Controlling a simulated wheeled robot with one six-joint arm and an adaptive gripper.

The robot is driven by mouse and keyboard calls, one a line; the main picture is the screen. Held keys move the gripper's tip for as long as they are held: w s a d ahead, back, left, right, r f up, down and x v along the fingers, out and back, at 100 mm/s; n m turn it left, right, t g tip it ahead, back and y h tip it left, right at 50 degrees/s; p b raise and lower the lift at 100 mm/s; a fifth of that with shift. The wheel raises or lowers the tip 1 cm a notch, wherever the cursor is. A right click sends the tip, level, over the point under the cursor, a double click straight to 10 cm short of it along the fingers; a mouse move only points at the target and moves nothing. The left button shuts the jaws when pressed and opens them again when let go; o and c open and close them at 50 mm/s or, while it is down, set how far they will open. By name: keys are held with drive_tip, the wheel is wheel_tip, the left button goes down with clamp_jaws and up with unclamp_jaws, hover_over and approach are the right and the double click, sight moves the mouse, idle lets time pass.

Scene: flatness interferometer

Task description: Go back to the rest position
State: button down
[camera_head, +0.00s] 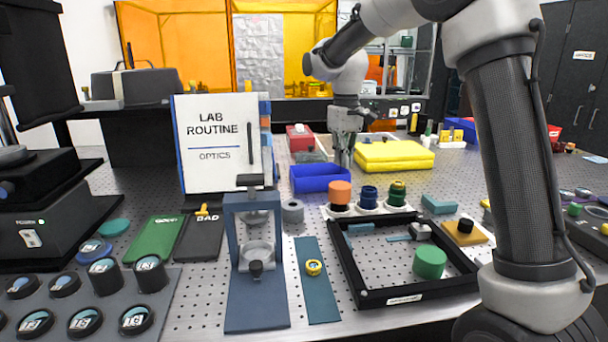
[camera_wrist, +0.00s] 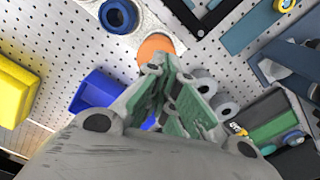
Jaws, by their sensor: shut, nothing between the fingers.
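My gripper (camera_head: 343,158) hangs fingers-down over the far middle of the perforated table, just behind the blue bin (camera_head: 320,179). In the wrist view my gripper (camera_wrist: 160,68) shows its green-padded fingers together at the tips, with nothing held. The blue bin (camera_wrist: 92,92) lies beside the fingers there, partly hidden by them. The orange-topped piece (camera_wrist: 156,46) appears just beyond the fingertips; it also shows in the head view (camera_head: 340,193), at the left of a row of capped pieces.
A yellow block (camera_head: 394,155) lies right of my gripper. The Lab Routine board (camera_head: 222,143) stands to the left. A blue-grey fixture (camera_head: 256,255), a black frame (camera_head: 400,297) and several labelled round pieces (camera_head: 103,275) occupy the front. My arm spans the right side.

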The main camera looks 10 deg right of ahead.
drive_tip(key=s+d+r+m+t, duration=0.1)
drive_tip(key=s+d, duration=0.4)
drive_tip(key=s, duration=0.6)
drive_tip(key=s+d+r+m+t, duration=0.1)
drive_tip(key=s+d, duration=0.3)
drive_tip(key=s, duration=0.7)
drive_tip(key=s+d+r+m+t, duration=0.1)
drive_tip(key=s+d, duration=0.4)
drive_tip(key=s, duration=0.6)
drive_tip(key=shift+s+d+m+t, duration=0.15)
drive_tip(key=shift+d+m+t, duration=0.2)
drive_tip(key=shift+m+t, duration=0.55)
